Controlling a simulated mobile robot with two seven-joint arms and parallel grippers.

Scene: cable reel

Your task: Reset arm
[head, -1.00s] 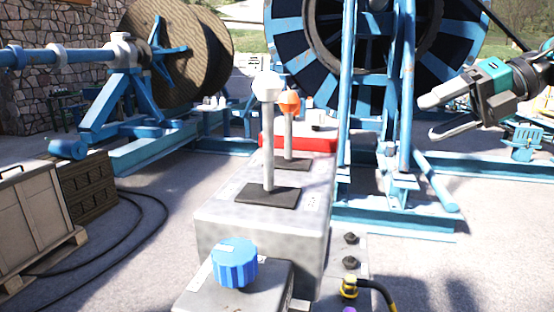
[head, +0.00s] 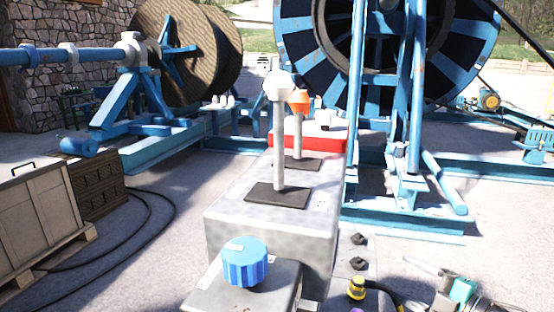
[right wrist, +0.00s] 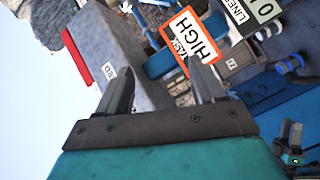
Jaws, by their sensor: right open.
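My right gripper (head: 432,283) is low at the bottom right in the head view, to the right of the grey control box (head: 265,240). In the right wrist view its two fingers (right wrist: 160,92) are spread with nothing between them. Two upright levers stand on the box: one with a white knob (head: 280,86) in front and one with an orange knob (head: 299,100) behind. A blue dial (head: 245,262) sits on the near, lower box. My left gripper does not show.
A yellow connector with a black cable (head: 356,288) is beside the box, left of my right gripper. A blue steel frame (head: 415,190) and a large blue reel (head: 290,60) stand behind. A wooden reel (head: 180,50) and crates (head: 35,210) are at left.

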